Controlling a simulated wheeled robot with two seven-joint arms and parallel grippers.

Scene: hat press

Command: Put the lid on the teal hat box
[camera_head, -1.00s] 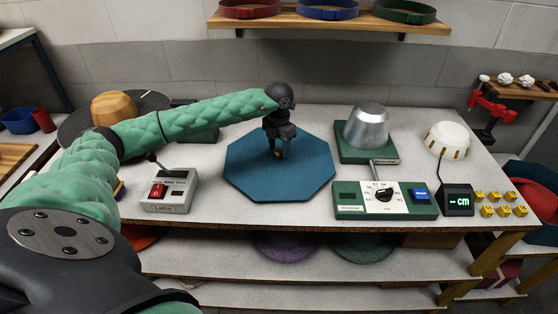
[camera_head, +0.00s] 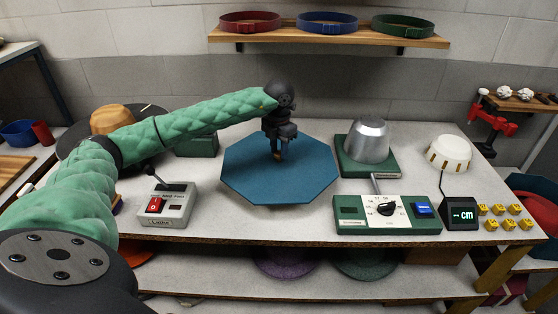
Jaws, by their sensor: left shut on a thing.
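A flat teal octagonal lid (camera_head: 248,172) shows over the middle of the bench. My left gripper (camera_head: 278,157) points down at the lid's centre. It is shut on a small brownish part there, seemingly the lid's knob, which the fingers mostly hide. I cannot clearly tell how far the lid is above the bench top. My right gripper is not in view.
A silver dome on a green base (camera_head: 368,148) stands close right of the lid. The green control box (camera_head: 387,213) is front right, the grey switch box (camera_head: 166,204) front left. A white dome (camera_head: 449,153) and display (camera_head: 461,213) are farther right. A shelf (camera_head: 330,35) hangs behind.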

